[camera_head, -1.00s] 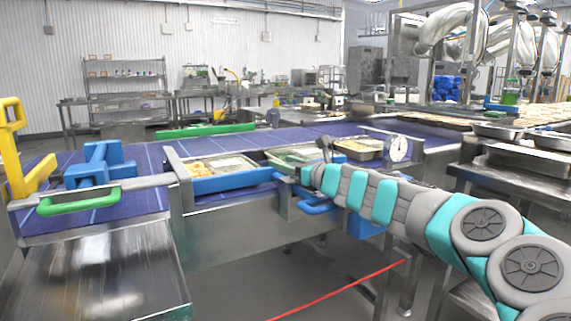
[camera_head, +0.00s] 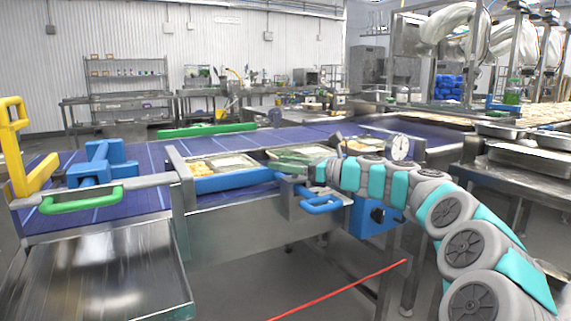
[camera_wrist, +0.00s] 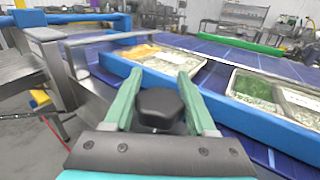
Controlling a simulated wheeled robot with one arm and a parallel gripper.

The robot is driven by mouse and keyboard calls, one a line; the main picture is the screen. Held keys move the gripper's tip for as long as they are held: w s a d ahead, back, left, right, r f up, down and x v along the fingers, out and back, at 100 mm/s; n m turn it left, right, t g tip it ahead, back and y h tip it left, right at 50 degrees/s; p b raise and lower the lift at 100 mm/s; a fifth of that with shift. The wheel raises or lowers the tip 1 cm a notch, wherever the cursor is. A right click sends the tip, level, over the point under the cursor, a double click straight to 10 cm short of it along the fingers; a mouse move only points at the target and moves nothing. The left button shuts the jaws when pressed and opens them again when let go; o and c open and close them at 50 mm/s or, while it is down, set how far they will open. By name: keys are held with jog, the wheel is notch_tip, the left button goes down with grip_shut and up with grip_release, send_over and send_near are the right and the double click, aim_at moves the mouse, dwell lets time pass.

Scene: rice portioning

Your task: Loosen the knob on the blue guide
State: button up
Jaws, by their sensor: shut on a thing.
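The blue guide (camera_head: 233,181) is a long blue rail along the near side of the purple conveyor belt. It also runs across the wrist view (camera_wrist: 262,122). A black, faceted knob (camera_wrist: 158,103) stands between the two green fingers of my gripper (camera_wrist: 160,78) in the wrist view. My gripper is shut on the knob, with one finger on each side. In the head view my gripper (camera_head: 292,167) is at the right part of the guide, and the knob cannot be made out there.
Food trays (camera_head: 222,163) sit on the belt just behind the guide. A blue handle (camera_head: 321,204) and a blue box (camera_head: 374,216) are below my wrist. A round white dial (camera_head: 400,147) stands behind my arm. A steel chute (camera_head: 95,280) is at the lower left.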

jog(key=shift+s+f+n+g+y, duration=0.15)
jog(key=shift+n+g+y, duration=0.1)
jog(key=shift+n+g, duration=0.55)
jog(key=shift+s+r+n+g+y, duration=0.15)
jog(key=shift+n+g, duration=0.3)
jog(key=shift+g, duration=0.7)
jog(key=shift+s+f+n+g+y, duration=0.15)
jog(key=shift+n+g+y, duration=0.15)
jog(key=shift+n+g, duration=0.75)
jog(key=shift+g, duration=0.6)
jog(key=shift+s+a+r+n+g, duration=0.15)
jog(key=shift+n+g, duration=0.25)
jog(key=shift+g, duration=0.2)
jog(key=shift+s+d+r+n+g, duration=0.15)
jog(key=shift+n+g, duration=0.25)
jog(key=shift+g, duration=0.2)
jog(key=shift+a+f, duration=0.1)
jog(key=o, duration=1.4)
jog(key=shift+c, duration=0.2)
